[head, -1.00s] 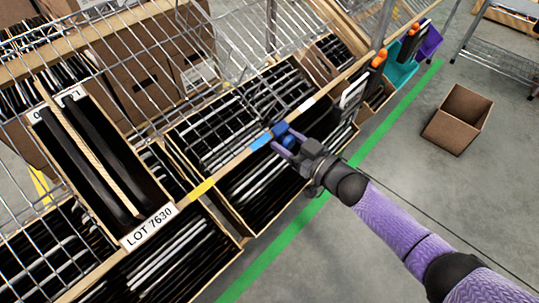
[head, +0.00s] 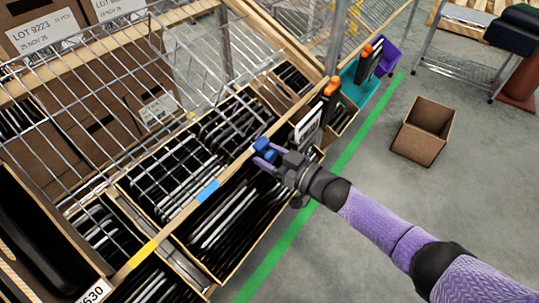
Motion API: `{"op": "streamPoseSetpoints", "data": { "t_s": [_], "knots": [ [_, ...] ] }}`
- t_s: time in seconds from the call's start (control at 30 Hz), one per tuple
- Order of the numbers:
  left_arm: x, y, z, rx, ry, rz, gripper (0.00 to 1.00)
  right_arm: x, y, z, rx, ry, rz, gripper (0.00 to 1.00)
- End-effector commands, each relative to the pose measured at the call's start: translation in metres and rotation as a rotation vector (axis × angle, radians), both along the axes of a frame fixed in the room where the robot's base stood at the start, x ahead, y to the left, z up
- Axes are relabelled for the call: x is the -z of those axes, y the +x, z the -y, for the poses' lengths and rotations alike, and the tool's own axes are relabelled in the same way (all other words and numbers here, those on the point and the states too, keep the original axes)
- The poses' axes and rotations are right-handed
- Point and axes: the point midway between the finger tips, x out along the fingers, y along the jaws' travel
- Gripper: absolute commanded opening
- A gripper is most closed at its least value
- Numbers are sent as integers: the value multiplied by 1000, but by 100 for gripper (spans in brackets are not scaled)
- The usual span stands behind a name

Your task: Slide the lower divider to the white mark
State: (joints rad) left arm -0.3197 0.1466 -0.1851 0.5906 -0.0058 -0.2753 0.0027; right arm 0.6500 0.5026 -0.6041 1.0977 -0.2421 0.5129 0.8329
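My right gripper (head: 263,150) reaches in from the lower right, at the wooden front rail (head: 178,217) of the tilted cartons. Blue shapes show at its fingertips. I cannot tell whether they are finger pads or part of a held thing, or whether the fingers are shut. No separate lower divider can be made out; the gripper covers the rail there. A yellow mark (head: 142,253) and a blue mark (head: 208,190) show on the rail, left of the gripper. The white mark is not visible now. My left gripper is out of view.
A lower carton of dark upright items (head: 236,222) stands below the rail. Wire mesh (head: 90,75) lies above the upper cartons. Orange-topped tools (head: 330,88) and a teal bin (head: 356,84) are at the right. An empty brown box (head: 423,130) stands on the open floor.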

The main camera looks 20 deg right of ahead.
Motion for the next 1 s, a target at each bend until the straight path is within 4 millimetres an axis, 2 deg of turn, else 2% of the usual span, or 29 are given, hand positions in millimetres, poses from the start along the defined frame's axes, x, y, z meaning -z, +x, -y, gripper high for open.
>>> {"op": "streamPoseSetpoints", "data": {
  "t_s": [0.03,0.1,0.13,0.4,0.73,0.87,1.0],
  "knots": [
    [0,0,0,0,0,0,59,-1,2,5,14,-3,-1,64],
    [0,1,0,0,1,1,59,-1,2,4,13,-3,-1,79],
    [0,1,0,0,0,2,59,-1,2,4,12,-3,-1,82],
    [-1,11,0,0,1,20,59,-2,-3,6,8,-2,-1,82],
    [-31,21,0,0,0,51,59,-5,-64,52,12,-4,-1,82],
    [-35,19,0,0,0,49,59,-2,-77,60,11,-3,-1,82],
    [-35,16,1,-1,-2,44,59,-1,-79,62,11,-3,0,82]
  ]
}}
